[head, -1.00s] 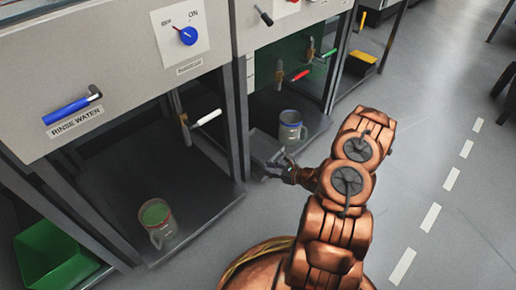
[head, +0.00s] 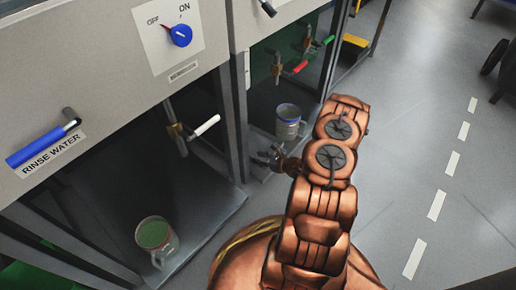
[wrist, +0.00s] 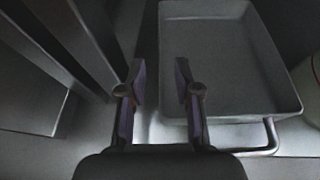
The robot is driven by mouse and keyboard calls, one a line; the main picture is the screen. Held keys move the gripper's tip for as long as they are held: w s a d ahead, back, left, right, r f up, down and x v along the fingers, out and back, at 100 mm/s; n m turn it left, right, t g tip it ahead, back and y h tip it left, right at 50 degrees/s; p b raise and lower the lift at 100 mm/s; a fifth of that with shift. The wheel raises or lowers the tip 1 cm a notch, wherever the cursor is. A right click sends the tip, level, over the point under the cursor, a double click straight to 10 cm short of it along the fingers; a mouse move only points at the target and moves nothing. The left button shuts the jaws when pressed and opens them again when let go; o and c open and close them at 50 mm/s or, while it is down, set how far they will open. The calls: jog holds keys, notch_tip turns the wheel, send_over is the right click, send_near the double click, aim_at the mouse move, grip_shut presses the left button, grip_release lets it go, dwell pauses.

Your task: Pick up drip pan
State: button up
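The drip pan (wrist: 225,60) is a shallow grey rectangular tray, seen from above in the wrist view, with a metal loop handle (wrist: 272,137) at its near end. It looks empty. My gripper (wrist: 160,72) is open, its two fingers apart at the pan's near left corner. The left finger is left of the pan's side wall and the right finger overlaps the pan in the picture. Contact cannot be told. In the head view my gripper (head: 268,157) is low at the front of the second bay, where the pan is mostly hidden.
A mug of green liquid (head: 155,240) stands in the left bay. A dark post (head: 237,125) divides the bays. Taps (head: 205,126) hang above. Open floor (head: 420,150) lies to the right.

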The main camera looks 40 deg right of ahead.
jog(key=b+x, duration=0.2)
jog(key=x, duration=0.1)
jog(key=shift+w+a+f, duration=0.1)
jog(key=shift+w+f, duration=0.05)
jog(key=shift+f, duration=0.05)
jog(key=shift+w+a+f+b, duration=0.1)
jog(key=shift+w+a+b, duration=0.15)
jog(key=shift+w, duration=0.35)
jog(key=shift+c, duration=0.4)
grip_shut()
